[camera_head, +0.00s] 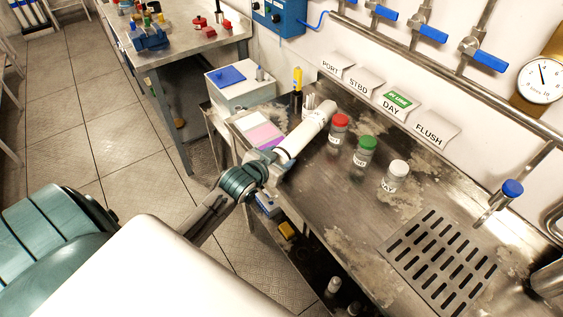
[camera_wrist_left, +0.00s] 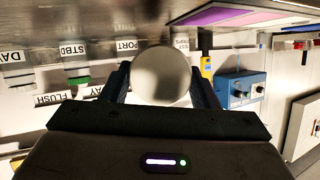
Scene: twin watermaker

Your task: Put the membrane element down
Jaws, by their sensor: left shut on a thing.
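The membrane element (camera_head: 303,135) is a white cylinder in the head view, pointing away to the upper right over the left end of the steel counter. My left gripper (camera_head: 270,168) is shut on its near end. In the left wrist view the round pale end of the membrane element (camera_wrist_left: 161,78) sits between the two dark fingers of my left gripper (camera_wrist_left: 162,90). I cannot tell whether the element touches the counter. My right gripper is not in view.
The steel counter (camera_head: 320,195) bears red-capped (camera_head: 338,128), green-capped (camera_head: 364,151) and white-capped (camera_head: 395,176) bottles, right of the element. A pink and purple card (camera_head: 262,134) and a white box (camera_head: 240,88) lie left. A slotted drain (camera_head: 440,255) is at right. Bare counter lies in front of the bottles.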

